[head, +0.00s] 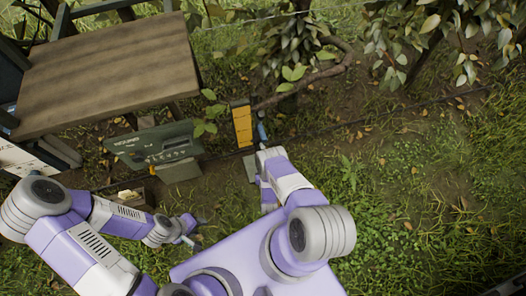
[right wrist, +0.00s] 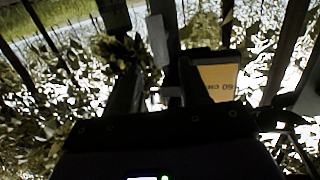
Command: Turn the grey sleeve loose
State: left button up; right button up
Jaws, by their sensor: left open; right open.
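My right gripper (right wrist: 157,88) is open in the right wrist view, its two dark fingers pointing away from the camera. A pale grey upright piece (right wrist: 157,40) shows beyond and between the fingers; I cannot tell whether it is the grey sleeve or whether the fingers touch it. In the head view my right forearm hides most of that gripper, and a small blue piece (head: 262,129) shows just past its end, beside a yellow marker board. My left gripper (head: 191,238) is open and empty, low over the grass at the lower left.
The yellow marker board (head: 242,126) stands just left of my right arm's end; it also shows in the right wrist view (right wrist: 218,82). A green panel case (head: 155,145) stands left of it, below a wooden table (head: 105,75). Branches hang above. Grass at right is open.

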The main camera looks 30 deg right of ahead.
aim_at(263, 148)
jog(key=shift+t, duration=0.5)
jog(key=x, duration=0.7)
grip_shut()
